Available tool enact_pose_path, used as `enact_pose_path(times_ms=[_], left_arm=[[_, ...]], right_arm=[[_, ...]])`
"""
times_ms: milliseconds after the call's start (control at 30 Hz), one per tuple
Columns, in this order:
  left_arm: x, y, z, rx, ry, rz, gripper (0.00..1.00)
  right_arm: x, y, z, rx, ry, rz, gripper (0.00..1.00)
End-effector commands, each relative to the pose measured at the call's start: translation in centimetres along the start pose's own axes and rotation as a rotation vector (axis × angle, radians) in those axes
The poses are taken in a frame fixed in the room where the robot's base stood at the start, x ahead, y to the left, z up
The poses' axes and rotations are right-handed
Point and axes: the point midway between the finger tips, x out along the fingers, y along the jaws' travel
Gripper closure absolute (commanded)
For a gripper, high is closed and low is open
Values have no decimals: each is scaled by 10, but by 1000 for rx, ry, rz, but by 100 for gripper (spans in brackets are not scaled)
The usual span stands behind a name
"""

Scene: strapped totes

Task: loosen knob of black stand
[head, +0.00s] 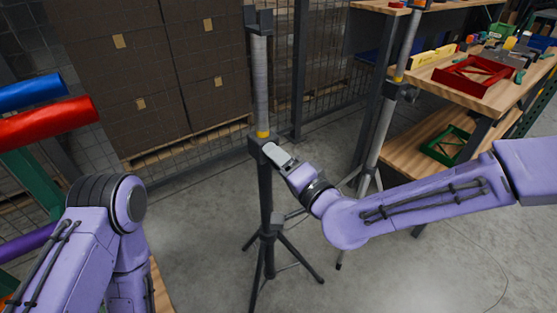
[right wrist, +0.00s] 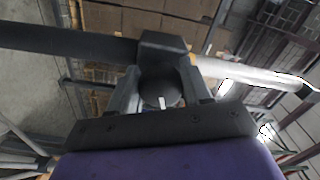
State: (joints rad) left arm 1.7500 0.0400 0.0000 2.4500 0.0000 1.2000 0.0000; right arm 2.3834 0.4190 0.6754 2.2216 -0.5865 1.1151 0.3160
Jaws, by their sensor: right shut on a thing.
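The black stand (head: 266,195) stands upright on a tripod base in the middle of the head view, with a grey inner tube (head: 260,85) rising from its collar above a yellow band. My right gripper (head: 271,148) reaches in from the right and meets the stand at the collar. In the right wrist view, the round black knob (right wrist: 160,88) sits between the two fingers of my right gripper (right wrist: 162,92), which is shut on it. A small white mark shows on the knob. My left arm is at the lower left of the head view; its gripper is out of the picture.
A second stand (head: 394,92) with a grey pole is just right of the black one. A wooden workbench (head: 490,85) with a red crate (head: 474,76) is at the right. Stacked brown boxes (head: 115,60) stand behind mesh fencing. Coloured tubes (head: 45,122) are at the left.

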Motion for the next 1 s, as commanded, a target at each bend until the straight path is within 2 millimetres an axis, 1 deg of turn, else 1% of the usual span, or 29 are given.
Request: enact_pose_path(times_ms=[100, 600, 800, 1000], left_arm=[[2, 0, 1, 0, 0, 0, 29], [8, 1, 3, 0, 0, 0, 29], [11, 1, 4, 0, 0, 0, 29], [12, 1, 5, 0, 0, 0, 29]], right_arm=[[0, 1, 2, -114, -5, 0, 82], [0, 4, 2, -576, -6, 0, 82], [0, 5, 1, -718, -6, 1, 82], [-1, 6, 1, -816, -7, 2, 82]])
